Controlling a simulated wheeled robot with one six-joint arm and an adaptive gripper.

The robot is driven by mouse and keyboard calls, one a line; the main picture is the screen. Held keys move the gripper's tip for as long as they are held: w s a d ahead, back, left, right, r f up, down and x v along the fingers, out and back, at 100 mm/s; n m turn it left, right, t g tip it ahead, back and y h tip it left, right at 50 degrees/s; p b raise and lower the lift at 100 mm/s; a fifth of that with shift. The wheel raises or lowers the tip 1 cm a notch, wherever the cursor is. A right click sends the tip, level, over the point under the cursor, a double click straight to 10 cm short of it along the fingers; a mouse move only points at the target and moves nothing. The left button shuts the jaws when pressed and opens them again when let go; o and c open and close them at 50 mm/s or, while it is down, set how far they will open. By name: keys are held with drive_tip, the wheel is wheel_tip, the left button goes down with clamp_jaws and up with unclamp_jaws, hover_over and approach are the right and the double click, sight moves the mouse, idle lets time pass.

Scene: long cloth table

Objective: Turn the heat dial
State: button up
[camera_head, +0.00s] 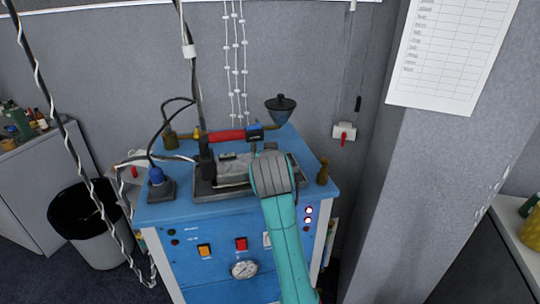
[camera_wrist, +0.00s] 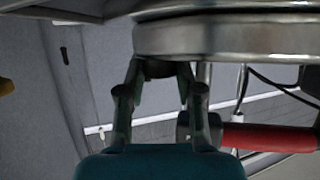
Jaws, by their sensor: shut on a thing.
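A blue machine (camera_head: 205,250) stands ahead, with buttons, lights and a round white-faced dial (camera_head: 244,269) on its front panel. My teal arm reaches over its right side and hides what lies behind my wrist. In the wrist view my gripper (camera_wrist: 160,75) has its two dark fingers on either side of a small dark knob-like part (camera_wrist: 159,69). This part sits right against the edge of a round silver metal piece (camera_wrist: 235,38). The fingers are shut on it. I cannot tell for sure whether it is the heat dial. In the head view the fingertips are hidden.
A red tube (camera_head: 225,136) lies across the machine's top; it also shows in the wrist view (camera_wrist: 268,138). A black funnel (camera_head: 281,104) and a brass fitting (camera_head: 323,172) rise nearby. A black-lined bin (camera_head: 92,225) stands left. A grey pillar (camera_head: 405,190) stands close on the right.

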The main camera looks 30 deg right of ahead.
drive_tip(key=o, duration=1.2)
drive_tip(key=shift+c, duration=0.2)
drive_tip(key=shift+a, duration=0.1)
drive_tip(key=v, duration=0.8)
